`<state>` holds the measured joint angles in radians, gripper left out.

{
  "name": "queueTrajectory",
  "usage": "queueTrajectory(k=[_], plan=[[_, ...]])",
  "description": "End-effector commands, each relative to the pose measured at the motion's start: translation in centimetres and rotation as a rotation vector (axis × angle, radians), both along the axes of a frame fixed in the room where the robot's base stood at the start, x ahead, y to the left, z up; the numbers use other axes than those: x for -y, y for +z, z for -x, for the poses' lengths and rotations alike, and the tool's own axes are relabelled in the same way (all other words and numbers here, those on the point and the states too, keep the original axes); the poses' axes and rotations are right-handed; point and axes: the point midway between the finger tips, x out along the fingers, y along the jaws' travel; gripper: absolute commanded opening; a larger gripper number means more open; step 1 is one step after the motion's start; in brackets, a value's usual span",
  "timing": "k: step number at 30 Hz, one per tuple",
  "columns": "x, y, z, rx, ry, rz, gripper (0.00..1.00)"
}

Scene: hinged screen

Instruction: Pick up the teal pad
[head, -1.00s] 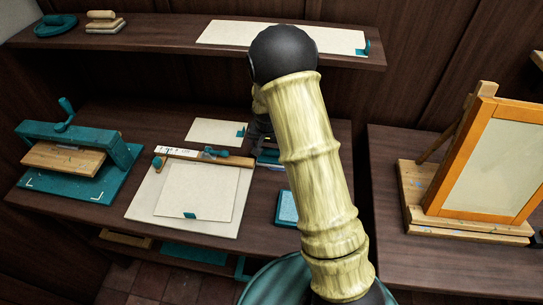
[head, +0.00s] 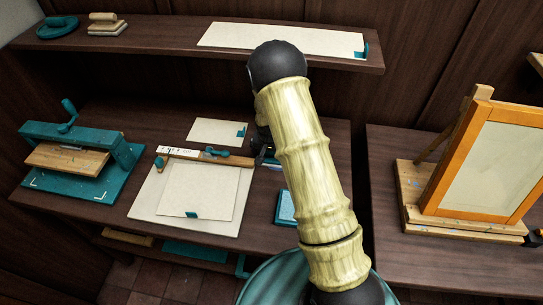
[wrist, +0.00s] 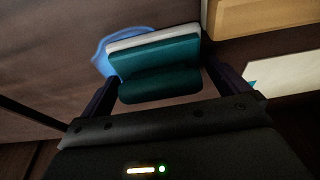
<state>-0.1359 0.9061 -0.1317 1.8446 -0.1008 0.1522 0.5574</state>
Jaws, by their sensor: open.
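In the wrist view a teal pad (wrist: 160,62), with a darker rounded teal part on its near side, lies between the fingers of my gripper (wrist: 160,68). A white layer and a light blue shape (wrist: 104,58) show behind it. The fingers are open, one on either side; I cannot tell whether they touch it. In the head view my gripper (head: 261,145) is a dark shape low over the desk, mostly hidden by my arm. A bit of blue-teal shows beside it, too small to make out.
A teal-framed pale blue block (head: 286,207) lies nearer on the desk, partly behind my arm. A board with paper (head: 196,190) and wooden bar lies left of my gripper, a white sheet (head: 215,131) behind. A teal press (head: 75,160) stands far left; an orange-framed screen (head: 487,165) right.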

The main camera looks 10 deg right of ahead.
Motion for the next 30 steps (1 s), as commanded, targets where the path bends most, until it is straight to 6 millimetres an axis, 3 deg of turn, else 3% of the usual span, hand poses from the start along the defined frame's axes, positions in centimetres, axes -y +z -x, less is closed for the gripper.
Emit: queueTrajectory(k=[3, 8, 20, 30], plan=[[0.0, 0.0, 0.0, 0.000, 0.000, 0.000, 0.98], [0.0, 0.0, 0.0, 0.000, 0.000, 0.000, 0.67], [0.0, 1.2, 0.0, 0.001, 0.000, 0.000, 0.66], [0.0, 7.3, -0.1, 0.002, -0.001, 0.000, 0.66]])
